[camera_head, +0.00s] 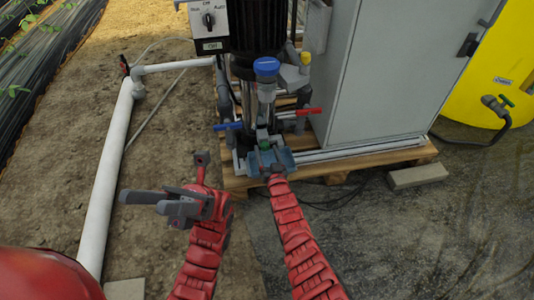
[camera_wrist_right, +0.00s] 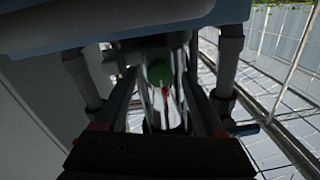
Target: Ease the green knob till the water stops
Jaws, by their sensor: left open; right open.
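The green knob (camera_head: 266,145) sits low on the front of the skid's pipework, below a blue round cap (camera_head: 266,66). In the right wrist view the green knob (camera_wrist_right: 159,72) shows as a round green face between the two fingers. My right gripper (camera_head: 270,158) is open in front of the knob, a finger to either side; I cannot tell whether they touch it. My left gripper (camera_head: 142,202) is open and empty, over the soil left of the skid. I cannot make out any water running.
A blue lever (camera_head: 227,126) and a red lever (camera_head: 300,112) stick out either side of the pipework. A grey cabinet (camera_head: 380,70) stands right on the wooden pallet (camera_head: 235,182). A white pipe (camera_head: 108,180) runs along the left.

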